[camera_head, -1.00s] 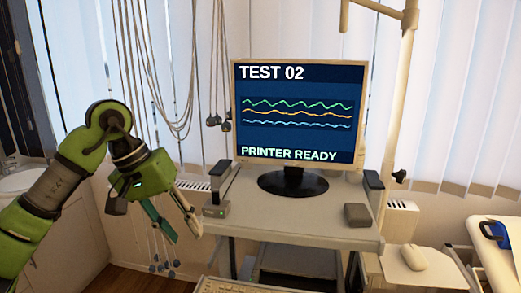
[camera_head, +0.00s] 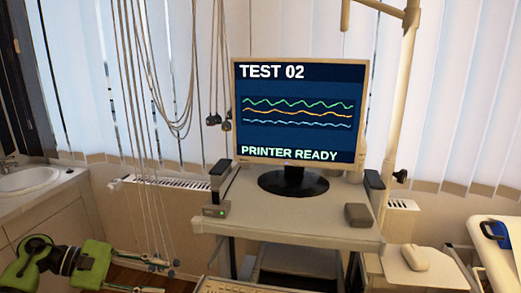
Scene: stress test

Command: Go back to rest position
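My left arm, green and black, is low in the bottom left corner. My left gripper (camera_head: 122,284) is at the bottom edge, with its green body showing and a teal finger part pointing right. The rest of the fingers is cut off by the frame, so I cannot tell whether it is open or shut. No object shows in it. My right gripper is not in view. The monitor (camera_head: 298,112) on the cart shows "TEST 02", three wavy traces and "PRINTER READY".
The cart top (camera_head: 285,220) carries a small grey box (camera_head: 358,214). A keyboard (camera_head: 237,286) is at the bottom edge. A white mouse (camera_head: 415,257) lies at right. A sink (camera_head: 28,180) is at left, and cables (camera_head: 150,130) hang between it and the cart.

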